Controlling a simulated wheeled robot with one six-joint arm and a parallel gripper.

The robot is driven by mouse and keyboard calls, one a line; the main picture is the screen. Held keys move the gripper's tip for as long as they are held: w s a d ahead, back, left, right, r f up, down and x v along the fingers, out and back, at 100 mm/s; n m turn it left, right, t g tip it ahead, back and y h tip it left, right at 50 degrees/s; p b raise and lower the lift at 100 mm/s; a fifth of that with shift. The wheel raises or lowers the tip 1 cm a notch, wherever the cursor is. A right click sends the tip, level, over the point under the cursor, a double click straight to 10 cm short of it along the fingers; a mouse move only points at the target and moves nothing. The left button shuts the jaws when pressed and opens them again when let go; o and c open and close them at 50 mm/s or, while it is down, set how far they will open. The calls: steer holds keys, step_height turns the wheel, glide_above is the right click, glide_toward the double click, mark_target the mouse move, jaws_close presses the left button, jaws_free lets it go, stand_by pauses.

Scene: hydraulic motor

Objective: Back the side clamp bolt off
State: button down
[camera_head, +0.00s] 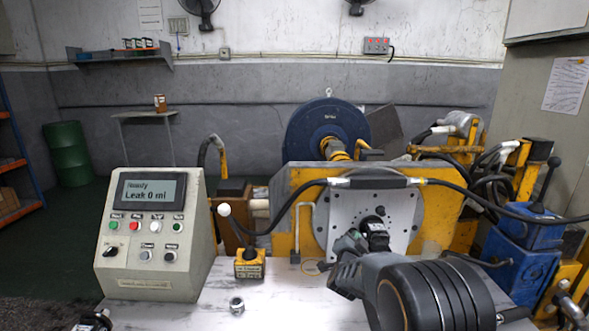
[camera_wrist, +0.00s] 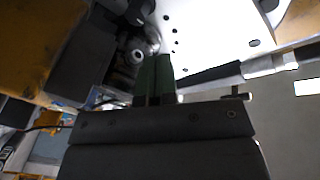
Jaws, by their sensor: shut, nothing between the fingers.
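My gripper (camera_head: 354,243) is in front of the grey mounting plate (camera_head: 340,212) of the yellow test stand, close beside a small dark motor (camera_head: 375,232) at the plate. In the wrist view the green fingers of my gripper (camera_wrist: 154,62) are together with nothing between them. Their tips are beside a round metal bolt-like part (camera_wrist: 136,57), and I cannot tell whether they touch it. I cannot tell for sure whether this part is the side clamp bolt. In the head view my gripper and arm cover much of this area.
A control box (camera_head: 152,240) reading "Leak 0 ml" stands left on the white table. A black hose (camera_head: 450,187) crosses above my gripper. A blue hand pump (camera_head: 520,250) stands right.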

steer(key=w+a+f+n+y+p, duration=0.1)
steer(key=w+f+n+y+p, duration=0.1)
steer(key=w, duration=0.3)
steer(key=shift+a+f+n+g+y, duration=0.2)
steer(key=shift+f+n+g+y, duration=0.3)
steer(key=shift+n, duration=0.4)
steer(key=shift+d+f+h+b, duration=0.15)
steer(key=shift+d+h+b, duration=0.15)
steer(key=shift+d+b, duration=0.2)
stand_by(0.9)
